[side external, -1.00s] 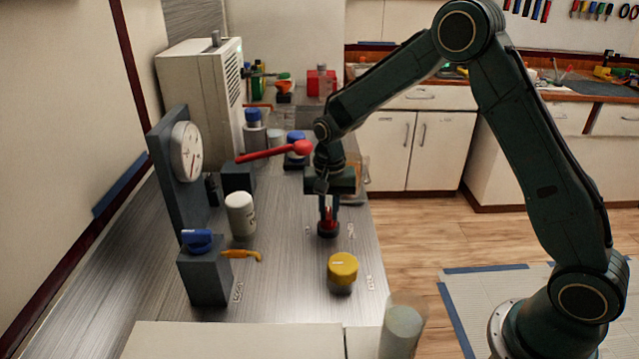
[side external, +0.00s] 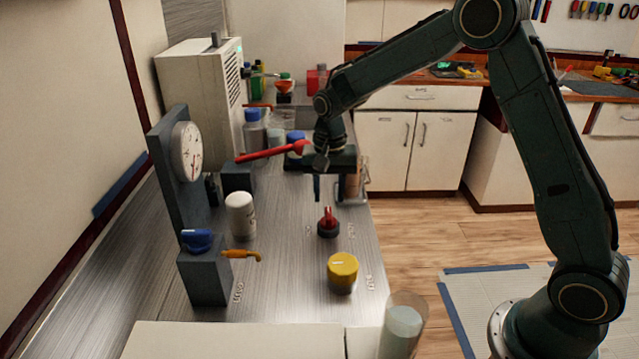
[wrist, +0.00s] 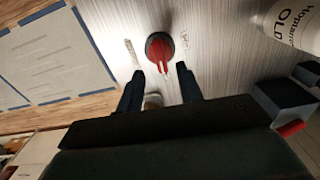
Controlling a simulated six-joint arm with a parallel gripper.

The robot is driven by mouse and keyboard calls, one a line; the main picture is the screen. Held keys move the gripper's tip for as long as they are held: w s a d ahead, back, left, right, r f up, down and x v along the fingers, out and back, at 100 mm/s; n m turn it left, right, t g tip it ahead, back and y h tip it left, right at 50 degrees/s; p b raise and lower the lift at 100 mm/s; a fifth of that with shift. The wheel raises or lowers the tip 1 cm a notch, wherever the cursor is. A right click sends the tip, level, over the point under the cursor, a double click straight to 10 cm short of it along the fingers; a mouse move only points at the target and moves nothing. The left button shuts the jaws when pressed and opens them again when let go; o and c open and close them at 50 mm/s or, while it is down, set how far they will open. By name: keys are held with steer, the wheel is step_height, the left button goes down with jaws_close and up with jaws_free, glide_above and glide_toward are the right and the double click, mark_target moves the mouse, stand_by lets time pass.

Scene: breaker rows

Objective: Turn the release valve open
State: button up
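A red knob (side external: 328,224) on a round dark base stands on the metal bench; it also shows in the wrist view (wrist: 160,48), its pointer towards my gripper. A blue handle (side external: 197,240) sits on a grey block (side external: 206,280) with an orange spout (side external: 243,254). A yellow knob (side external: 343,270) stands nearer the camera. A red lever (side external: 275,153) slants up from a dark block. I cannot read which one is the release valve. My gripper (side external: 329,190) is open and empty above and just behind the red knob; in the wrist view its fingers (wrist: 160,78) are apart.
A white bottle (side external: 240,214) stands left of the red knob. A gauge (side external: 187,152) is mounted on an upright grey panel. A clear beaker (side external: 404,325) stands at the near right. Bottles and a beige cabinet (side external: 200,90) are farther back. The bench around the red knob is clear.

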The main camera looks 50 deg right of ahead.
mark_target(329, 213)
step_height(329, 213, up, 9)
steer(key=shift+f, duration=0.15)
stand_by(0.5)
steer(key=s+r+n+t, duration=0.2)
steer(key=s+r, duration=0.3)
steer(key=s, duration=0.3)
steer(key=s+r+n+t, duration=0.1)
steer(key=s+r+n, duration=0.2)
steer(key=s+r, duration=0.35)
steer(key=s+a+f+n+t, duration=0.1)
steer(key=s+f+n+t, duration=0.1)
steer(key=s, duration=1.3)
steer(key=shift+s+f+n+t, duration=0.2)
steer(key=shift+f+n+t, duration=0.1)
steer(key=shift+f+n, duration=0.7)
steer(key=shift+r, duration=0.15)
